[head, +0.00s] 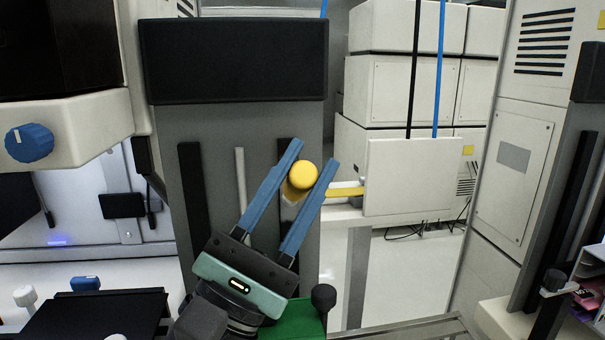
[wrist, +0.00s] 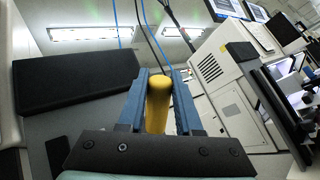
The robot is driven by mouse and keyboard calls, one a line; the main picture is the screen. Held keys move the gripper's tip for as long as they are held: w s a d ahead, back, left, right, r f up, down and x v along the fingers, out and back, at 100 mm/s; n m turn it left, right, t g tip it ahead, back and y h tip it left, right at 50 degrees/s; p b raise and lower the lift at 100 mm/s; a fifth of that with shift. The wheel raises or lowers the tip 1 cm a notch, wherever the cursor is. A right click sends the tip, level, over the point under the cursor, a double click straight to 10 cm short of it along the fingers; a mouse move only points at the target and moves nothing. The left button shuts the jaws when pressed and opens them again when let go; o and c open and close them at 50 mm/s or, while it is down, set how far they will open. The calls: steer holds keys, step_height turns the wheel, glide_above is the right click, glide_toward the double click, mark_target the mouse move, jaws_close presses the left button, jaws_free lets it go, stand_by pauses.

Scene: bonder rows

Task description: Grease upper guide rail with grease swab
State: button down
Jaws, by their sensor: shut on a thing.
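My gripper (head: 312,160) is shut on a yellow cylindrical handle, the grease swab (head: 303,176), held between its two blue fingers. In the wrist view the swab (wrist: 158,103) stands between the fingers, its rounded yellow end pointing away from the camera. I cannot make out the swab's greasing tip. Behind the gripper is a grey machine column with two dark vertical strips and a thin pale vertical rod (head: 240,178). I cannot tell which part is the upper guide rail. The gripper is in front of the column's right side; contact with it is not visible.
A black box (head: 233,60) tops the column. To the right are a white panel (head: 413,178) and a yellow strip (head: 345,192) beside it. A blue knob (head: 29,143) is on the left machine. A black tray (head: 95,315) lies at lower left. A walkway shows right of the column.

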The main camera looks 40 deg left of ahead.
steer(key=shift+f+b, duration=2.2)
steer(key=shift+f, duration=0.25)
step_height(320, 180, up, 12)
steer(key=p, duration=1.1)
steer(key=shift+a+r, duration=0.1)
steer(key=shift+r, duration=0.05)
step_height(320, 180, down, 12)
steer(key=b, duration=1.2)
step_height(320, 180, up, 12)
steer(key=p, duration=1.1)
steer(key=s+d+p, duration=0.1)
steer(key=s+d, duration=0.3)
steer(key=shift+d, duration=0.3)
